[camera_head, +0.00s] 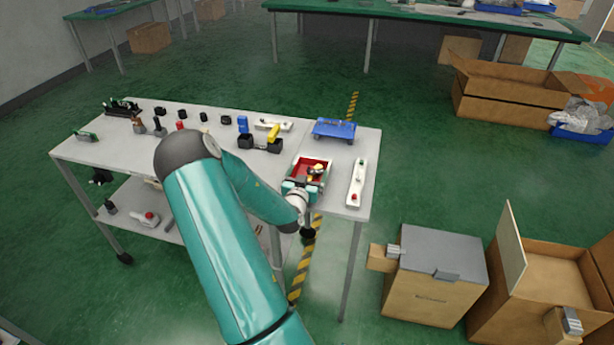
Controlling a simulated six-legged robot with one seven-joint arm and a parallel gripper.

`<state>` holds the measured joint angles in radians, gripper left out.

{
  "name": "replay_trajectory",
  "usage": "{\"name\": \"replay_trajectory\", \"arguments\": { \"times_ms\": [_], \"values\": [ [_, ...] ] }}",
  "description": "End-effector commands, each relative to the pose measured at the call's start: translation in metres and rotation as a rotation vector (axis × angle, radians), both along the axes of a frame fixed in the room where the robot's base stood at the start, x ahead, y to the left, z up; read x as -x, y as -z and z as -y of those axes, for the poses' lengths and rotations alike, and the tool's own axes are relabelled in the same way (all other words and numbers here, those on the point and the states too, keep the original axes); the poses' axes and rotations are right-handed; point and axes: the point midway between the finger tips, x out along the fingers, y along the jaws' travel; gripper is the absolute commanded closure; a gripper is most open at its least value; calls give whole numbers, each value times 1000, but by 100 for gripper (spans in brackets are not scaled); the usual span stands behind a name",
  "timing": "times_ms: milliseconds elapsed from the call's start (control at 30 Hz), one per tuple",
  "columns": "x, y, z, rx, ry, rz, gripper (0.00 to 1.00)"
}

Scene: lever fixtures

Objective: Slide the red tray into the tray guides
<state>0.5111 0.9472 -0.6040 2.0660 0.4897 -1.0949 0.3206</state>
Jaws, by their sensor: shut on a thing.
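The red tray (314,164) is near the right end of the grey table, with a small yellow and dark item (316,172) in it. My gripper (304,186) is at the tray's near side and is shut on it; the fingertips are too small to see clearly. A long white piece with a red end (357,185) lies just right of the tray, and another white piece (272,125) lies farther back. They may be the tray guides, but I cannot tell. Whether the tray touches the tabletop is unclear.
A blue tray-like fixture (334,130) stands behind the red tray. Cardboard boxes (430,285) stand on the floor at right.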

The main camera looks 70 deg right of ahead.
Motion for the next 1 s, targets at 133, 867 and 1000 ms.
{"name": "replay_trajectory", "arguments": {
  "times_ms": [133, 867, 1000],
  "values": [
    [-1, -1, 4, 1, 0, 0, 34],
    [0, -1, -3, -1, 0, 0, 0],
    [3, -2, -28, -2, -2, 0, 0]
  ]
}}
